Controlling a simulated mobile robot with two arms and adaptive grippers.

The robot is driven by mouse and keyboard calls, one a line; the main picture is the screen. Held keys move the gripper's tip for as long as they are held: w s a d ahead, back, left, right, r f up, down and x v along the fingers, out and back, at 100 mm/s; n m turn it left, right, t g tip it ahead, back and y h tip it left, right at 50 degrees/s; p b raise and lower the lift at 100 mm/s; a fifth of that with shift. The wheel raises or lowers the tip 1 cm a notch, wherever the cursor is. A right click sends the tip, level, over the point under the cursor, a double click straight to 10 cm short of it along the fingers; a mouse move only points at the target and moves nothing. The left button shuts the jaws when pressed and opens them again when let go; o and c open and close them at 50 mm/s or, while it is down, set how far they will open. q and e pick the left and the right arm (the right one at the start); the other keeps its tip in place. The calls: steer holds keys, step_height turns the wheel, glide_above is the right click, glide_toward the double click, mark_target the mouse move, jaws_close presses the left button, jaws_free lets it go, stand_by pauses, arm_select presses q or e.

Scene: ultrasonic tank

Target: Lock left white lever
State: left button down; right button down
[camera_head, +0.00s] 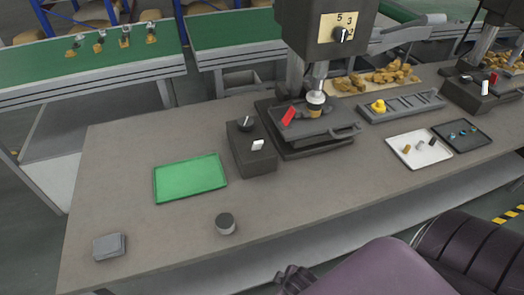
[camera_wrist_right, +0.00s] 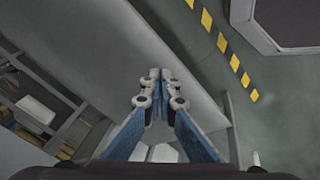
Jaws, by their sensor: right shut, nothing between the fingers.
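The left white lever (camera_head: 257,145) is a small white tab on top of a dark control box (camera_head: 252,160), which also carries a dark round knob. A red lever (camera_head: 288,116) stands on the dark machine base just right of that box. A second white lever (camera_head: 485,88) is on the station at the far right. My right gripper (camera_wrist_right: 160,76) shows in the right wrist view, its fingertips together with nothing between them. It appears away from the levers, above the table's front edge and floor. My left gripper is not in view.
A green tray (camera_head: 190,178), a dark round container (camera_head: 225,224) and a grey block (camera_head: 110,246) sit on the table's left part. A white tray (camera_head: 419,162) and a black tray (camera_head: 476,143) lie at right. The front middle of the table is clear.

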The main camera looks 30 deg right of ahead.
mark_target(258, 146)
steer(key=w+d+r+n+t+h, duration=0.1)
steer(key=w+r, duration=0.1)
steer(key=r, duration=0.7)
steer(key=w+d+r+n+t, duration=0.1)
steer(key=r, duration=0.8)
steer(key=w+d+r+n+t, duration=0.1)
steer(key=w+r+n, duration=0.1)
steer(key=n, duration=0.1)
steer(key=w+d+r+n+t+h, duration=0.1)
steer(key=w+d+r+n, duration=0.1)
steer(key=n, duration=0.1)
steer(key=w+d+r+n+t+h, duration=0.1)
steer(key=w+r+n, duration=0.1)
steer(key=n, duration=0.1)
steer(key=shift+w+d+n+t+p, duration=0.2)
steer(key=shift+d+n+t+p, duration=0.1)
steer(key=shift+d+p, duration=0.1)
steer(key=w+r+n+t, duration=0.5)
steer(key=r+n, duration=0.3)
steer(key=n, duration=0.7)
steer(key=shift+w+n+y, duration=0.3)
steer(key=shift+w+y, duration=0.1)
steer(key=shift+w, duration=0.15)
